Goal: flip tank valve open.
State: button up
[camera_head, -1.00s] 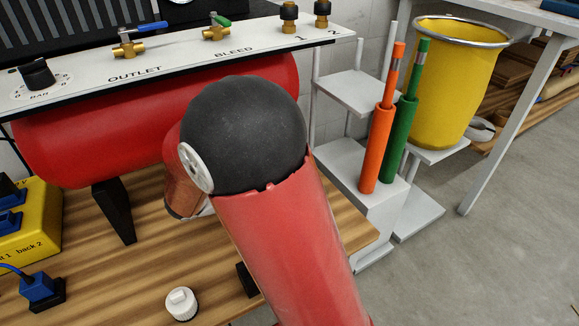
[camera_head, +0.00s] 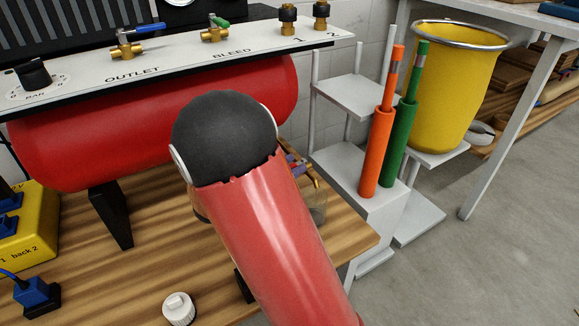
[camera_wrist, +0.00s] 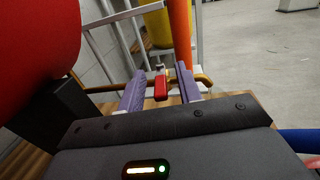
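In the wrist view a small valve with a red handle (camera_wrist: 160,88) sits on a brass-coloured pipe (camera_wrist: 205,81) beyond the tank's end. My gripper (camera_wrist: 160,72) is open, with one purple finger on each side of the red handle and visible gaps between. I cannot tell how far ahead of the fingertips the handle lies. In the head view my arm hides most of the gripper; bits of it and the pipe show at the tank's right end. The red tank (camera_head: 70,150) lies under the panel and also shows in the wrist view (camera_wrist: 35,40).
The white panel (camera_head: 180,65) carries a blue-handled outlet valve (camera_head: 137,40) and a green-handled bleed valve (camera_head: 215,28). Orange (camera_head: 376,150) and green (camera_head: 398,145) tubes stand right of the wooden table (camera_head: 150,255), near a yellow bin (camera_head: 450,90). A white cap (camera_head: 178,308) lies in front.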

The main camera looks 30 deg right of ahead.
grip_shut()
jog(key=shift+w+r+m+g+p, duration=0.2)
jog(key=shift+m+g+p, duration=0.3)
jog(key=shift+g+p, duration=0.25)
jog(key=shift+w+f+m+g, duration=0.1)
jog(key=shift+m+g, duration=0.2)
jog(key=shift+g, duration=0.15)
grip_release()
jog(key=shift+f, duration=0.1)
jog(key=shift+a, duration=0.15)
